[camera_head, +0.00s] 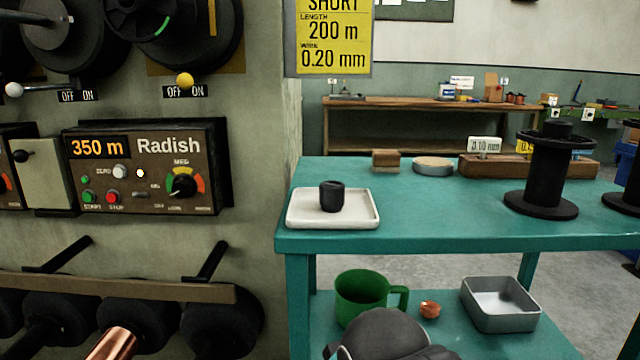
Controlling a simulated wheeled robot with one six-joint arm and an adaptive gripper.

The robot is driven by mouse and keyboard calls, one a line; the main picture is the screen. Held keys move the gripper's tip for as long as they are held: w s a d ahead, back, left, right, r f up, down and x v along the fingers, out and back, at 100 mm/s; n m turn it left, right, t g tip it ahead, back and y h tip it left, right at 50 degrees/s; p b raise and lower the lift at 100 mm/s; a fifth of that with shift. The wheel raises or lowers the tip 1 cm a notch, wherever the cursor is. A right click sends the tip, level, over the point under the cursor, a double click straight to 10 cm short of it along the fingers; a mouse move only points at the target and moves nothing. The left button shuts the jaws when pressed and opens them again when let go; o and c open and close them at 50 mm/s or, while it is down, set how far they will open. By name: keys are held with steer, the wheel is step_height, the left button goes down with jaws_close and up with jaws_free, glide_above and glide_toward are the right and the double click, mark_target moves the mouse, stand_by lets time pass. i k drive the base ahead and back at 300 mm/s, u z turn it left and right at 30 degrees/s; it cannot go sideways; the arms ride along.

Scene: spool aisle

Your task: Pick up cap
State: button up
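A small black cylindrical piece (332,196), which looks like the cap, stands upright in a shallow white tray (362,216). The tray sits at the near left corner of the teal table (440,231). No gripper fingers show in this view. A dark grey rounded shape (385,335) rises from the bottom edge; I cannot tell whether it is part of my arm.
A black spool (545,180), a wooden block (386,160) and a round pale disc (433,166) stand on the table. Below are a green mug (362,297), a small copper piece (430,309) and a grey bin (500,318). A control-panel wall (250,120) borders the left.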

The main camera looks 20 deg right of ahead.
mark_target(331, 192)
steer(key=z, duration=2.1)
steer(key=k, duration=0.6)
steer(key=u, duration=0.3)
